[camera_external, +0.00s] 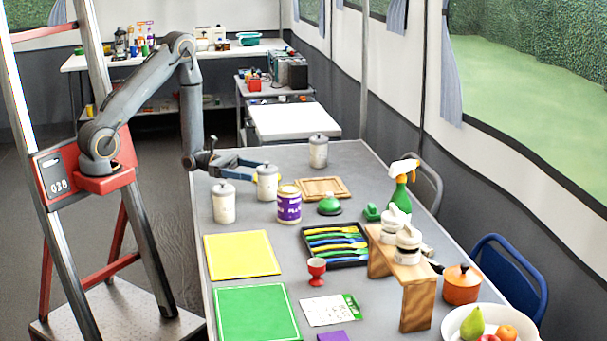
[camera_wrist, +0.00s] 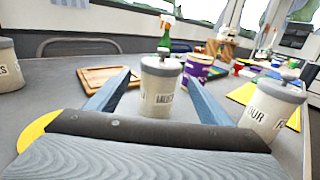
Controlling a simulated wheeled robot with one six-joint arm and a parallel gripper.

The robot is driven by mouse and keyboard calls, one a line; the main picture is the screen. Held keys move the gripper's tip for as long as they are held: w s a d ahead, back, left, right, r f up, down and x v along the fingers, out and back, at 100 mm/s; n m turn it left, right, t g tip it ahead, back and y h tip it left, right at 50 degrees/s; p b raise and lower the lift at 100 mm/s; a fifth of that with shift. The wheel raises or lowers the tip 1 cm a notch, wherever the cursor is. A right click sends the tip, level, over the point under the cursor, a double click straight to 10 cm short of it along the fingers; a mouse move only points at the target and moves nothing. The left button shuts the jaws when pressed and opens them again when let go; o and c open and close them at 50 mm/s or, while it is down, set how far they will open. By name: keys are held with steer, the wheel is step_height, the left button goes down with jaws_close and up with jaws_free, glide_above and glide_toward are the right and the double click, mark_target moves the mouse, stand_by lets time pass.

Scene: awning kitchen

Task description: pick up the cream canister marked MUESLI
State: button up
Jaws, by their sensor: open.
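The cream canister with a grey lid (camera_wrist: 160,88) stands upright in the middle of the wrist view. Its label is small but appears to read MUESLI. In the external view it is the canister (camera_external: 267,186) at my gripper. My gripper (camera_external: 256,169) is open and level, reaching in from the left. In the wrist view its two blue fingers (camera_wrist: 157,75) lie on either side of the canister, with gaps showing.
A FLOUR canister (camera_wrist: 268,110) stands close on the right in the wrist view. Another canister (camera_external: 318,152) stands farther back. A purple tin (camera_external: 289,206), a wooden board (camera_external: 323,188) and a green bell (camera_external: 330,205) are nearby.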

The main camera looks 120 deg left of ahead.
mark_target(266, 173)
steer(key=shift+w+a+p, duration=0.15)
steer(key=shift+w, duration=1.2)
steer(key=shift+w+a+p, duration=0.1)
steer(key=shift+w+p, duration=0.05)
steer(key=shift+w, duration=1.2)
steer(key=shift+r, duration=0.1)
jaws_close()
